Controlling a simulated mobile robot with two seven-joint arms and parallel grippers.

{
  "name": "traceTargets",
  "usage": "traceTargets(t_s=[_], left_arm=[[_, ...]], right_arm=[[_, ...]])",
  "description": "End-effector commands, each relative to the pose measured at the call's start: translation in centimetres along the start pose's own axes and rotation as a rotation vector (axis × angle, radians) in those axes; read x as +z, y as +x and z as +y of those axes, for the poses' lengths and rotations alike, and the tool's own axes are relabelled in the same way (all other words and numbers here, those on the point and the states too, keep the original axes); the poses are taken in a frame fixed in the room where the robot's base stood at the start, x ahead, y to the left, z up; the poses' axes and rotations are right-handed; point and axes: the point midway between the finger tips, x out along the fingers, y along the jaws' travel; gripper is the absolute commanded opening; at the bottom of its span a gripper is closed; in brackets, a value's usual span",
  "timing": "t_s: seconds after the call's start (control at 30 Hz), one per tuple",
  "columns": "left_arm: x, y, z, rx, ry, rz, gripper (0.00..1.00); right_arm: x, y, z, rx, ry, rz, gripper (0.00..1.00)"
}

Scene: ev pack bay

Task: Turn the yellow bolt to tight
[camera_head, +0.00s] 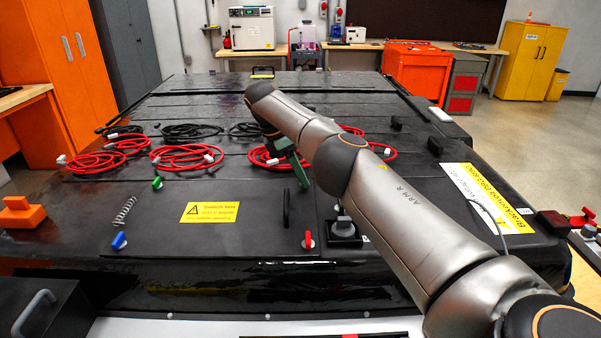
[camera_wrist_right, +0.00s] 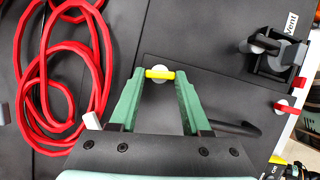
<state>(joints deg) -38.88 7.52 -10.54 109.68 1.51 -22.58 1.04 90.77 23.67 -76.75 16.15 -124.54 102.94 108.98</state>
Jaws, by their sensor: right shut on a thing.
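The yellow bolt (camera_wrist_right: 160,74) shows in the wrist view as a short yellow bar on a pale round head on the black pack top. My right gripper (camera_wrist_right: 161,78) has its two green fingers on the ends of the yellow bar, shut on it. The bar lies straight across between the fingertips. In the head view my right gripper (camera_head: 302,178) points down at the pack (camera_head: 225,235), and the yellow bolt is hidden there. My left gripper is in neither view.
Similar coloured bolts stand nearby: green (camera_head: 157,183), blue (camera_head: 119,240) and red (camera_head: 308,240). Red cable coils (camera_head: 187,157) lie left of my right gripper.

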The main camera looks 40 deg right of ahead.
Motion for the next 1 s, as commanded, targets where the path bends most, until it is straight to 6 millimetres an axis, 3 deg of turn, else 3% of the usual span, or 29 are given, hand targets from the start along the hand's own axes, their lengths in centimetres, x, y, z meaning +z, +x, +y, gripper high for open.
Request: traceTargets(t_s=[0.73, 0.77, 1.0], left_arm=[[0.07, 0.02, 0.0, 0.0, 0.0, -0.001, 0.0], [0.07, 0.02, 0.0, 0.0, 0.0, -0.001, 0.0], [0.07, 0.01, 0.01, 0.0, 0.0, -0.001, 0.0]], right_arm=[[0.11, 0.12, -0.26, -0.022, 0.046, 0.002, 0.0], [0.11, 0.12, -0.26, -0.022, 0.046, 0.002, 0.51], [0.14, 0.03, -0.17, -0.017, 0.046, 0.002, 0.78]])
